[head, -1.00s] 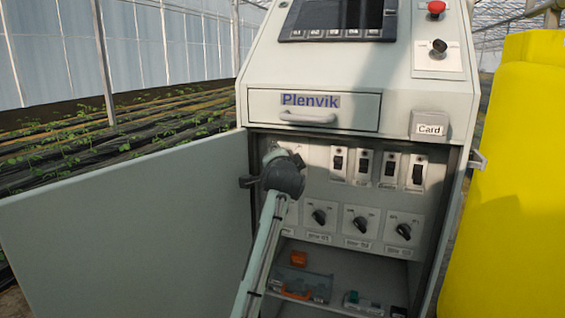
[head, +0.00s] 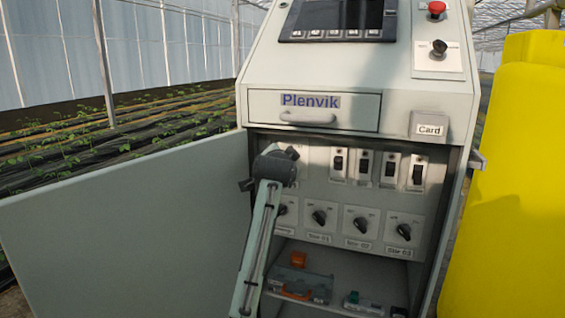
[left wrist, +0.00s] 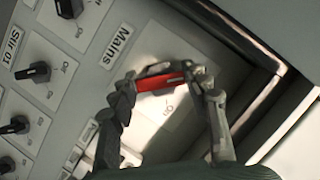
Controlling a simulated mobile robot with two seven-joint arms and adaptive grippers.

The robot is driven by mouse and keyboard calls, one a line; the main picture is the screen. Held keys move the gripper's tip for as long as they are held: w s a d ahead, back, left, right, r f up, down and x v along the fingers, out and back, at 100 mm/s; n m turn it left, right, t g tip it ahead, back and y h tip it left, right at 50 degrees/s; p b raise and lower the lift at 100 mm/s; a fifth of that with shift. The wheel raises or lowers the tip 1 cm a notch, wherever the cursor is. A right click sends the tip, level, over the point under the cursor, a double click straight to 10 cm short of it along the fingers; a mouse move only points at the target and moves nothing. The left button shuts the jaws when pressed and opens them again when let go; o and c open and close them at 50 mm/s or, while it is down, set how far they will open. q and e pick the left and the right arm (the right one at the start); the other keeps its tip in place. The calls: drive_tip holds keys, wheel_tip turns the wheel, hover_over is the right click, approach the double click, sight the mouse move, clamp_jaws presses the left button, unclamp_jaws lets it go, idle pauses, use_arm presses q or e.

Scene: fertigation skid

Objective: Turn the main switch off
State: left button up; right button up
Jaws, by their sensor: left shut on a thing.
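The main switch is a red handle (left wrist: 162,82) on a pale plate beside the "Mains" label (left wrist: 117,46) in the left wrist view. The handle lies slantwise to the label's lettering. My left gripper (left wrist: 168,79) is shut on it, with a dark finger at each end. In the head view my left gripper (head: 270,168) is at the upper left of the open cabinet's switch panel, and my wrist hides the red handle there. My right gripper is in neither view.
Several rocker switches (head: 390,168) and black rotary knobs (head: 361,224) sit close by on the panel. The cabinet door (head: 130,235) stands open at left. A drawer (head: 350,110) is above, and a yellow tank (head: 510,190) stands at right.

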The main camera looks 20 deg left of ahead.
use_arm(q)
drive_tip(key=o, duration=1.2)
drive_tip(key=shift+c, duration=0.2)
drive_tip(key=v, duration=1.2)
drive_tip(key=shift+w, duration=0.1)
drive_tip(key=x, duration=1.1)
drive_tip(key=shift+w+a, duration=0.15)
drive_tip(key=shift+w, duration=0.2)
